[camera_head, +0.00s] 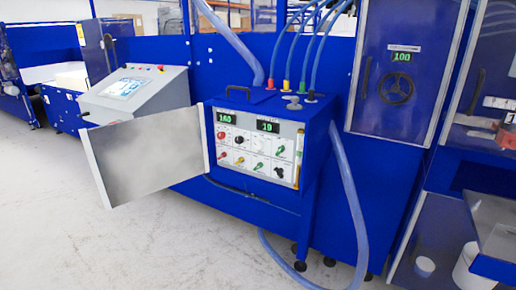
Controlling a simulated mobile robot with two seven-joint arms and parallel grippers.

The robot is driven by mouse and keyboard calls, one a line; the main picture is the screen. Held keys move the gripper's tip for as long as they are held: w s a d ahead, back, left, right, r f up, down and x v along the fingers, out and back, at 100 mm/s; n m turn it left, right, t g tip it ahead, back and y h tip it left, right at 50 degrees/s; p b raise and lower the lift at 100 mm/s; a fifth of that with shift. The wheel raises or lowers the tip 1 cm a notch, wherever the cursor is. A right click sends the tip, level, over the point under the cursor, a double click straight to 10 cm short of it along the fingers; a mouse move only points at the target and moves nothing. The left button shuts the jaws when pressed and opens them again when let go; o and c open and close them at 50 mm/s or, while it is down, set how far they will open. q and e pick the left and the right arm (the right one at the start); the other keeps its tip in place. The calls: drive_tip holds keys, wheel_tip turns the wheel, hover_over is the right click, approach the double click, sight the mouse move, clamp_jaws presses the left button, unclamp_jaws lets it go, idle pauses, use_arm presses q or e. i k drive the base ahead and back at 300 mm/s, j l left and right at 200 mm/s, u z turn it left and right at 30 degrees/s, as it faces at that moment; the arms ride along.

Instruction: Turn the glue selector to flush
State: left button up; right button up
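A blue glue control box (318,125) stands in the middle with its grey panel door (145,160) swung open to the left. Its light front panel (228,171) carries several knobs and handles in red, white, black, green and yellow. Two green-digit displays sit at the panel top, the left display (227,118) and the right display (268,125). The labels are too small to read, so I cannot tell which knob is the glue selector or where it points. Neither of my grippers is in view.
Several blue hoses (277,50) rise from the box top, and a thick hose (350,185) loops down to the floor at its right. A console with a screen (125,88) is at left. A cabinet with a black handwheel (396,88) is at right. The front-left floor (100,250) is clear.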

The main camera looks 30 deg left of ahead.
sight(259, 144)
drive_tip(key=i+j+u, duration=0.2)
drive_tip(key=j+u, duration=0.25)
drive_tip(key=i+j+u, duration=0.25)
drive_tip(key=j+u, duration=0.2)
drive_tip(key=i+j+u, duration=0.45)
drive_tip(key=i+j+z, duration=0.55)
drive_tip(key=k+j, duration=0.05)
drive_tip(key=k, duration=0.05)
